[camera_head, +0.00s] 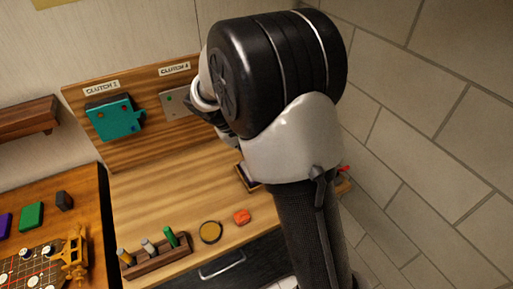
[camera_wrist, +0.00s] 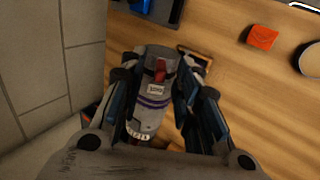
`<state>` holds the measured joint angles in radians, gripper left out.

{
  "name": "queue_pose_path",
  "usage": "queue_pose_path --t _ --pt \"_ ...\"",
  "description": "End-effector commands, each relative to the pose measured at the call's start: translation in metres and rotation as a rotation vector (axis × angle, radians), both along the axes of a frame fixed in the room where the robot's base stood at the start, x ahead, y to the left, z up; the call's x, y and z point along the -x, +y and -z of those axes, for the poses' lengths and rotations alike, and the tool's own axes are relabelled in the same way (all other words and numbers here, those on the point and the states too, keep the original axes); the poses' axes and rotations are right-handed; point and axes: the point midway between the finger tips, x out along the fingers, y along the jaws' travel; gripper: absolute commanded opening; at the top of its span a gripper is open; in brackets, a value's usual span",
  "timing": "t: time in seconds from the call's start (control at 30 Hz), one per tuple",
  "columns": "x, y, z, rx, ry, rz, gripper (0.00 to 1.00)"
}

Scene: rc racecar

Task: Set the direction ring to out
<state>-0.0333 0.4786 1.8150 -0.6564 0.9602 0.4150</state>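In the wrist view a grey cylindrical tool (camera_wrist: 153,104) with purple bands, a small label and a red part near its far end stands between my fingers. A ring with small white marks (camera_wrist: 139,136) shows at its near end; I cannot read which setting it is on. My gripper (camera_wrist: 155,78) has its two fingers spread on either side of the tool. Any contact between fingers and tool is too unclear to tell.
An orange block (camera_head: 241,216) and a round yellow-topped dish (camera_head: 210,232) lie on the wooden bench. A rack with several pegs (camera_head: 157,256) stands at the front left. A teal clutch box (camera_head: 114,118) is on the back panel. A tiled wall (camera_head: 430,130) bounds the right.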

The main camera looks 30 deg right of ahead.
Motion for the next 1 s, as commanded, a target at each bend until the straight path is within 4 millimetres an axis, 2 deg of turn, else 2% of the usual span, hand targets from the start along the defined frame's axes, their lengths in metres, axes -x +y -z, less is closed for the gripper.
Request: queue_pose_path --t 0.17,0.5,0.7,1.0 --pt "-0.001 0.005 -0.008 0.0 -0.003 -0.002 0.3" --pt "0.0 0.04 -0.068 -0.001 -0.005 -0.003 0.3" --pt "0.001 0.055 -0.094 0.0 -0.003 -0.002 0.3" --pt "0.002 0.06 -0.104 0.0 0.0 -0.001 0.3"
